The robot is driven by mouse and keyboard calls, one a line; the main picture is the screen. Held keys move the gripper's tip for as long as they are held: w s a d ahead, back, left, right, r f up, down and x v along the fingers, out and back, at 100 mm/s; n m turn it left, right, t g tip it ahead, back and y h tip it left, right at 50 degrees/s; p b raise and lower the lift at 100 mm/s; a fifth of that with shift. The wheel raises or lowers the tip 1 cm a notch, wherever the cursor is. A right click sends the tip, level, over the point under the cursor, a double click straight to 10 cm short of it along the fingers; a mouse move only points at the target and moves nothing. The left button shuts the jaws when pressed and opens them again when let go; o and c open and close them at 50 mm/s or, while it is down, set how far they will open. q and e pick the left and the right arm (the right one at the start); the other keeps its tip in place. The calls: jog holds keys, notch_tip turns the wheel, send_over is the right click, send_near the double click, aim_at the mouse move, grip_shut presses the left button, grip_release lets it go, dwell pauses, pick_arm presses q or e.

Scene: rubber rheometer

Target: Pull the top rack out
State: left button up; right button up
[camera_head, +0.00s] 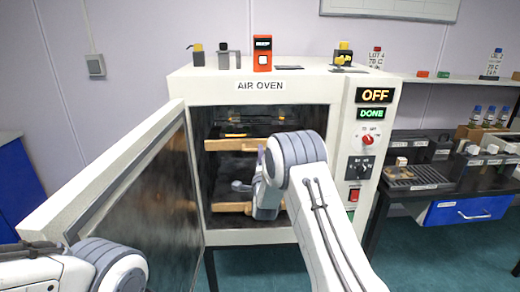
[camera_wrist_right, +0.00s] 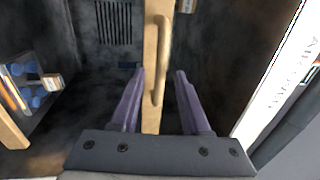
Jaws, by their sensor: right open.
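The air oven (camera_head: 180,84) stands with its door (camera_head: 130,165) swung open to the left. The top rack's pale wooden front bar (camera_head: 232,146) runs across the upper part of the chamber. In the right wrist view, this bar (camera_wrist_right: 151,75) has a raised handle (camera_wrist_right: 162,60). My right gripper (camera_head: 261,158) is in front of the opening, partly hidden by its own arm. In the wrist view, its purple fingers (camera_wrist_right: 160,76) are apart, one on each side of the bar and handle, with gaps visible. My left arm shows at lower left; its gripper is out of frame.
A lower rack (camera_head: 230,207) sits below, with blue items on it in the wrist view (camera_wrist_right: 38,100). The control panel (camera_head: 371,135) reads OFF and DONE. Several small items stand on the oven top. A dark bench (camera_head: 440,185) is at right.

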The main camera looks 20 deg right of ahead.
jog(key=shift+x, duration=1.85)
grip_shut()
